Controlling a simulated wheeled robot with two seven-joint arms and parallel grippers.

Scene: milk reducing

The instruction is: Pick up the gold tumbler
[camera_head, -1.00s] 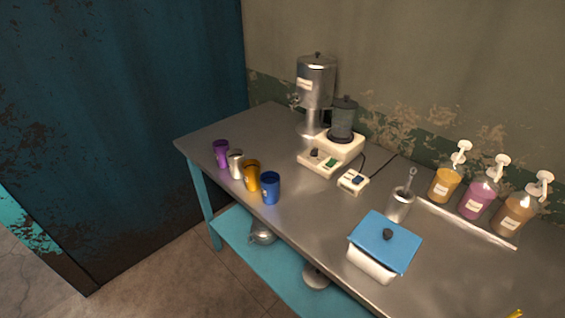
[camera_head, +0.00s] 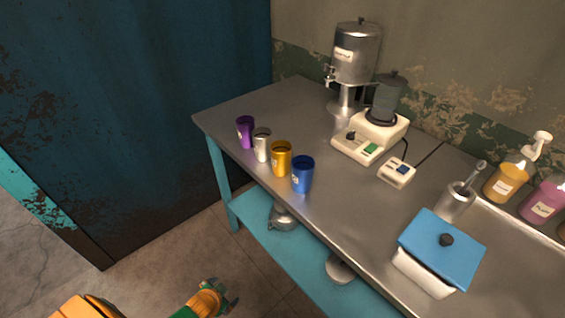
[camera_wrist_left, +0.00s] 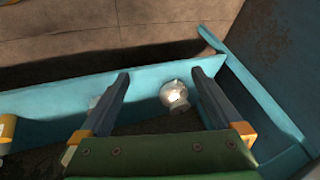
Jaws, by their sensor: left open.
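The gold tumbler (camera_head: 281,158) stands upright near the front edge of the metal table (camera_head: 240,104) in the head view. It is between a silver tumbler (camera_head: 262,145) on its left and a blue tumbler (camera_head: 302,174) on its right. A purple tumbler (camera_head: 245,132) stands farther left. My left gripper (camera_head: 228,300) is low at the bottom of the head view, in front of and below the tabletop, apart from the tumblers. In the left wrist view its two fingers (camera_wrist_left: 160,85) are spread with nothing held between them. My right gripper is not seen.
A metal dispenser (camera_head: 357,55) and a white blender base (camera_head: 370,138) stand behind the tumblers. A blue-lidded box (camera_head: 441,243) is at the right. A teal lower shelf (camera_head: 258,228) holds a metal pot (camera_head: 284,219). A dark blue wall panel (camera_head: 130,110) is at the left.

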